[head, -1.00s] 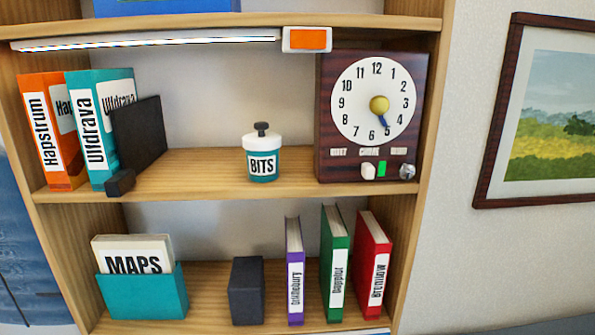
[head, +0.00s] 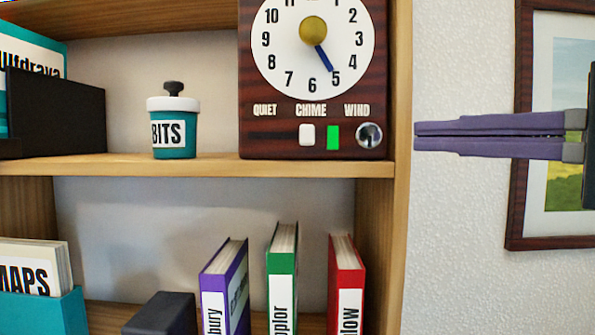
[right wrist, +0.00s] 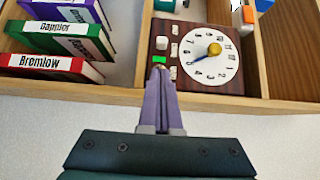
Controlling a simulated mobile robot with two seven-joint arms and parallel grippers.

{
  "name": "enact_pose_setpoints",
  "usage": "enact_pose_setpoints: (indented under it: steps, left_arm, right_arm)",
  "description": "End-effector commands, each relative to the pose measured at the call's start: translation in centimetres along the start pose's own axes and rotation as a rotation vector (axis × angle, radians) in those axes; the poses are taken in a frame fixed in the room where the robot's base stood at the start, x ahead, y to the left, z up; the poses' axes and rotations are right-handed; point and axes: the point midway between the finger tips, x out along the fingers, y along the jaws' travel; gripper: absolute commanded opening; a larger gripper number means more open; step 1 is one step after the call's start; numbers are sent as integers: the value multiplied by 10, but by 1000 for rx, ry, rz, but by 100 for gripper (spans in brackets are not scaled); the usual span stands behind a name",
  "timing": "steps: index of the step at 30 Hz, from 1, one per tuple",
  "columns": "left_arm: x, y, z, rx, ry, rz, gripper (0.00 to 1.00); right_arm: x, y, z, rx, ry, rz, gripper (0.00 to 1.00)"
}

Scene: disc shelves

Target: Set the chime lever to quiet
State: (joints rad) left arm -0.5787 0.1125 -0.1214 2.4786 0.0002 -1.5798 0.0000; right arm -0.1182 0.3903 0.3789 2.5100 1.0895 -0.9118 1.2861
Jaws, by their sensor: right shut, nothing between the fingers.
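The clock (head: 258,143) stands on the upper shelf with a dark wood case and white dial; it also shows turned on its side in the right wrist view (right wrist: 222,74). Below the dial are the labels QUIET, CHIME and WIND. The white chime lever (head: 307,135) sits under CHIME, with a green patch (head: 333,137) just right of it. A round silver knob (head: 369,135) is under WIND. My right gripper (head: 418,136) is shut and empty, right of the clock at about lever height in the head view. My left gripper is out of view.
The shelf's right side panel (head: 401,220) stands between the clock and my right gripper in the head view. A BITS jar (head: 174,145) stands left of the clock with clear shelf between.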

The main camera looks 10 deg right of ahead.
Motion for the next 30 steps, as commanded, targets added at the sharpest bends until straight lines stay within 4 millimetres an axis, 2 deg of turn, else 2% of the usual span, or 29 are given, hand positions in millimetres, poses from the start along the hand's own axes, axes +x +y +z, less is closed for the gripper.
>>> enact_pose_setpoints:
  steps: [10,14,17,24,30]
  left_arm:
    - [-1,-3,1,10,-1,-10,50]
    - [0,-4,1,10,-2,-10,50]
    - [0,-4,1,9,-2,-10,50]
    - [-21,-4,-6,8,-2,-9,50]
    - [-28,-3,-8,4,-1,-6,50]
  right_arm:
    - [1,-2,0,7,-1,-4,0]
    - [9,-2,0,7,-1,-5,0]
    - [23,-2,0,6,-2,-8,0]
    - [68,-5,0,11,-2,-2,0]
    - [93,-3,0,8,0,-2,0]
